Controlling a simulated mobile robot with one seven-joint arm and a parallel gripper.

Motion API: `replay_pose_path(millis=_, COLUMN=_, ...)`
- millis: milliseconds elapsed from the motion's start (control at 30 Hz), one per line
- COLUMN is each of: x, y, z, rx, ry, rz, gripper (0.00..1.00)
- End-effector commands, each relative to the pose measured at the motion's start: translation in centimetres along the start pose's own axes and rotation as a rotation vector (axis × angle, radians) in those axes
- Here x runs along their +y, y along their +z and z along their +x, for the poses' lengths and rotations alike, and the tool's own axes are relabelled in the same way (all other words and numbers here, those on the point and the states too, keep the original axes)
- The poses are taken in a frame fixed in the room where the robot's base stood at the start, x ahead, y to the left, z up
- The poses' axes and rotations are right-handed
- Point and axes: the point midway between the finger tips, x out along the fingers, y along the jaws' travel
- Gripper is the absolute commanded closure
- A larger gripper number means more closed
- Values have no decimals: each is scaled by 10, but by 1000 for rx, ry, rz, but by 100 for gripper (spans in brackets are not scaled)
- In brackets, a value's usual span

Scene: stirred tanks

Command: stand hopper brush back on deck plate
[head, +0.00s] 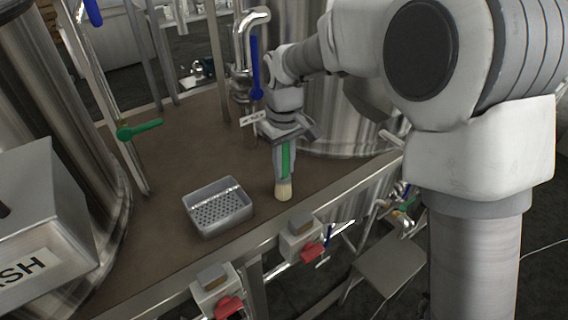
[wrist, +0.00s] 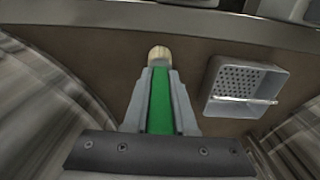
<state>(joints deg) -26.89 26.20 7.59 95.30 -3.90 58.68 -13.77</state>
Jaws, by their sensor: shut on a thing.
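The hopper brush has a green handle and pale bristles (head: 284,190). My gripper (head: 285,150) is shut on its green handle and points down over the brown deck plate (head: 175,150). In the head view the brush is close to upright, bristles down, near the deck's front edge. I cannot tell whether the bristles touch the deck. In the wrist view the green handle (wrist: 160,102) runs between the two grey fingers, with the pale bristle end (wrist: 158,56) beyond them.
A grey perforated tray (head: 218,208) stands left of the brush; in the wrist view the tray (wrist: 243,86) holds a thin light rod. Steel tanks flank the deck. A valve with a blue handle (head: 256,68) stands behind my gripper. Red-handled boxes (head: 302,238) line the front edge.

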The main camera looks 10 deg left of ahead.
Motion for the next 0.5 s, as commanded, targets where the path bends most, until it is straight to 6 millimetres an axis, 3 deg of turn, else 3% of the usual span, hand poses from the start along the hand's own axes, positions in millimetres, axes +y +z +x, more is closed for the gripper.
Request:
replay_pose_path(millis=167, x=0, y=0, z=4, rx=0, ry=0, rz=0, gripper=100)
replay_pose_path(millis=200, x=0, y=0, z=3, rx=0, ry=0, rz=0, gripper=70)
replay_pose_path(millis=300, x=0, y=0, z=3, rx=0, ry=0, rz=0, gripper=52)
replay_pose_path(millis=367, x=0, y=0, z=3, rx=0, ry=0, rz=0, gripper=45)
replay_pose_path(millis=500, x=0, y=0, z=3, rx=0, ry=0, rz=0, gripper=45)
